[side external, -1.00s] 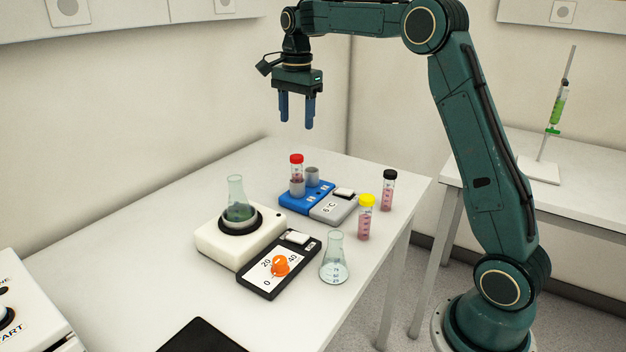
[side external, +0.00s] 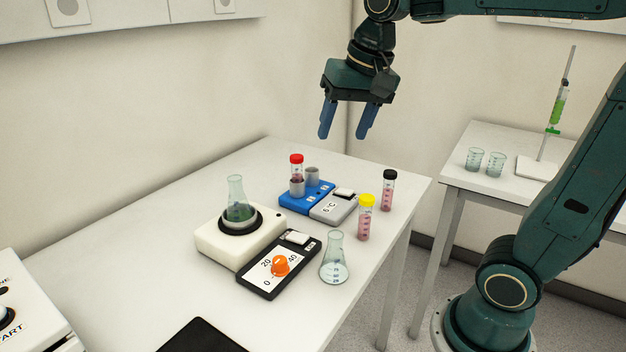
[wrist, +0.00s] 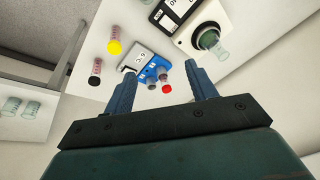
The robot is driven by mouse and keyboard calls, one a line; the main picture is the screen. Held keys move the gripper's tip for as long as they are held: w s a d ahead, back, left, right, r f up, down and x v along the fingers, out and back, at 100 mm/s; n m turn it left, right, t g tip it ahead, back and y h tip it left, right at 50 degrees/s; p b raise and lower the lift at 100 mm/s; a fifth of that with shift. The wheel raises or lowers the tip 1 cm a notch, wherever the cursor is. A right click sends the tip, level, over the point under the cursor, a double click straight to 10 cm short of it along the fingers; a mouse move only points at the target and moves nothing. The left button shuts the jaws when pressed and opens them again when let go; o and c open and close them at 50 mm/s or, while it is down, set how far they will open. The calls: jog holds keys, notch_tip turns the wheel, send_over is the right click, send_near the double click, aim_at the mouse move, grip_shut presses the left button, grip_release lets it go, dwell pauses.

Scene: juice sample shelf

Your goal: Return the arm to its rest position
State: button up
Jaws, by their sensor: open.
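My gripper (side external: 345,119) is open and empty, high above the back of the table, with its two blue fingers apart. In the wrist view its fingers (wrist: 160,85) point toward the table with nothing between their tips. Below it a red-capped vial (side external: 296,172) stands in one holder of the blue block (side external: 304,194); the other holder looks empty. A yellow-capped vial (side external: 365,220) and a black-capped vial (side external: 388,191) stand upright on the table near its right edge.
A flask (side external: 237,205) sits on the white stirrer (side external: 215,243) with its black dial panel (side external: 262,288). Another flask (side external: 335,262) stands beside it. A side table (side external: 480,150) bears two beakers (side external: 485,161) and a stand with a green syringe (side external: 556,108). Air around my gripper is clear.

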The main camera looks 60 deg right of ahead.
jog(key=s+a+f+n+t, duration=0.1)
jog(key=s+a+f+n, duration=0.1)
jog(key=s, duration=0.4)
jog(key=s+a+f+n+t, duration=0.1)
jog(key=s+f+n, duration=0.3)
jog(key=s+n, duration=0.1)
jog(key=shift+s+a+f, duration=0.35)
jog(key=shift+s+f, duration=0.05)
jog(key=shift+s, duration=0.35)
